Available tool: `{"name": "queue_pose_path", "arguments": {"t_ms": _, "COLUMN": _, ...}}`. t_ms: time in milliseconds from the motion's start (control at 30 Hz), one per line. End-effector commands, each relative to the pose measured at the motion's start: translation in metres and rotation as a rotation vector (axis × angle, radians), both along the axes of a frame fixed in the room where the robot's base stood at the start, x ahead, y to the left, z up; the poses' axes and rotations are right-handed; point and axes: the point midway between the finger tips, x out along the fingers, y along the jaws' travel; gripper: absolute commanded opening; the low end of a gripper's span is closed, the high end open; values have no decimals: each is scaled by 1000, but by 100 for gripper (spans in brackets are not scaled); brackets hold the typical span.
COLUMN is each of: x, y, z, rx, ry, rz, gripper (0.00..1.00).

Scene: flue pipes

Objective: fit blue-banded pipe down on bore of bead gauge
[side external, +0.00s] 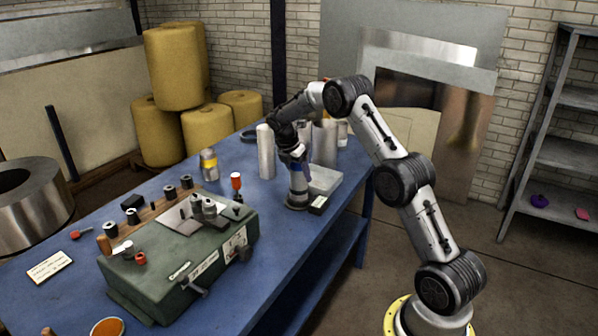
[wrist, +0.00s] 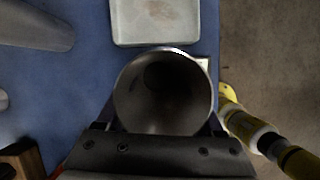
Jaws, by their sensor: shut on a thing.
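My gripper (side external: 291,151) is shut on a grey metal pipe (side external: 298,180), gripping its upper part, with a bit of blue beside the fingers. The pipe stands nearly upright above a round dark-grey base (side external: 297,203) on the blue bench, which looks like the bead gauge. The pipe's lower end meets or hides the top of that base; I cannot tell how far down it sits. In the wrist view the pipe's round open mouth (wrist: 163,92) lies just beyond my gripper (wrist: 162,135). Its inside is dark, with a darker round patch low in it, and the bore is hidden.
A pale grey block (side external: 324,181) lies close behind the pipe, with a small dark labelled block beside the base. A white cylinder (side external: 266,152) and larger grey pipes (side external: 324,143) stand behind. A green machine (side external: 185,255) with rollers fills the bench's front left.

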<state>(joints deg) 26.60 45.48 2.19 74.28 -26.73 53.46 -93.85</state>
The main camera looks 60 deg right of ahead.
Motion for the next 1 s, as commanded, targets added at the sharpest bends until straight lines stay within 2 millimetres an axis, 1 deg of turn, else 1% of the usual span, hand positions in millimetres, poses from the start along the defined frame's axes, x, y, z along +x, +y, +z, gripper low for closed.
{"name": "queue_pose_path", "arguments": {"t_ms": 1000, "x": 0, "y": 0, "z": -7, "rx": -1, "ry": -1, "rz": -1, "gripper": 3}}
